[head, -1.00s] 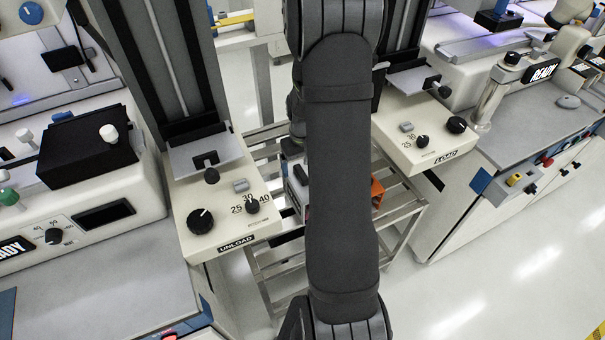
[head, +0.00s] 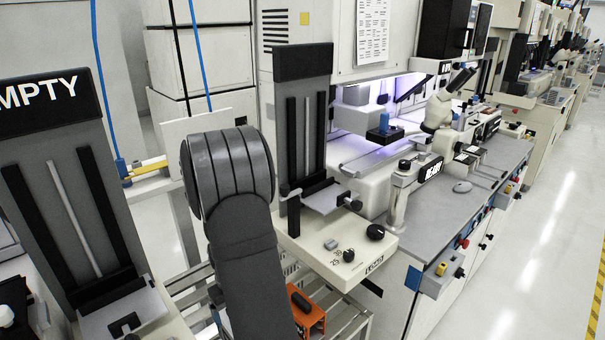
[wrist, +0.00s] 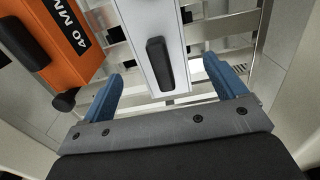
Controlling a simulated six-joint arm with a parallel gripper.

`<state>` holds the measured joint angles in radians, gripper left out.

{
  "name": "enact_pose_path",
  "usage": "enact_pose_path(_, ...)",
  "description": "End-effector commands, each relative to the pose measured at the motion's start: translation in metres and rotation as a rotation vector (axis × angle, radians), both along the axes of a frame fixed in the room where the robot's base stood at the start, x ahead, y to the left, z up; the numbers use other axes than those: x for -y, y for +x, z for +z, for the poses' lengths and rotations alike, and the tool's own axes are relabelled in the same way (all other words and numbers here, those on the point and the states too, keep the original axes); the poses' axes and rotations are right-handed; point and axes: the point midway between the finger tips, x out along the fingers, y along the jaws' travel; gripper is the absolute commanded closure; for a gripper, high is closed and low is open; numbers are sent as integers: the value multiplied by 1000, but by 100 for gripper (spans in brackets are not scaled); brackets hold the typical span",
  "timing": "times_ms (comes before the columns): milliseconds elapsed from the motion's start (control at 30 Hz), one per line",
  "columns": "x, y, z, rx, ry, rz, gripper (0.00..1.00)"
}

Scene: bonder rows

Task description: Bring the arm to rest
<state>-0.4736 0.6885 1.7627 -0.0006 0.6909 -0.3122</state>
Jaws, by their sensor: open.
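In the wrist view my gripper (wrist: 165,85) is open, its two blue fingers apart with nothing held between them. A white case with a black handle (wrist: 160,62) lies beyond the fingers, in line with the gap; I cannot tell how far off it is. An orange case marked "40 MM" (wrist: 62,35) is to its left. In the head view my dark arm rises from the bottom edge and hides part of the rack, and my gripper is out of sight. The orange case (head: 307,312) shows just right of the arm.
A slatted metal rack (head: 345,318) stands below, between the "EMPTY" machine column (head: 62,190) and the load station (head: 340,255). The floor (head: 530,250) at right is clear.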

Motion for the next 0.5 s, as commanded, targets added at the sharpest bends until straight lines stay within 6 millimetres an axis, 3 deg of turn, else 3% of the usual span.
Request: enact_pose_path(500,1,-1,-84,-2,-1,0,11)
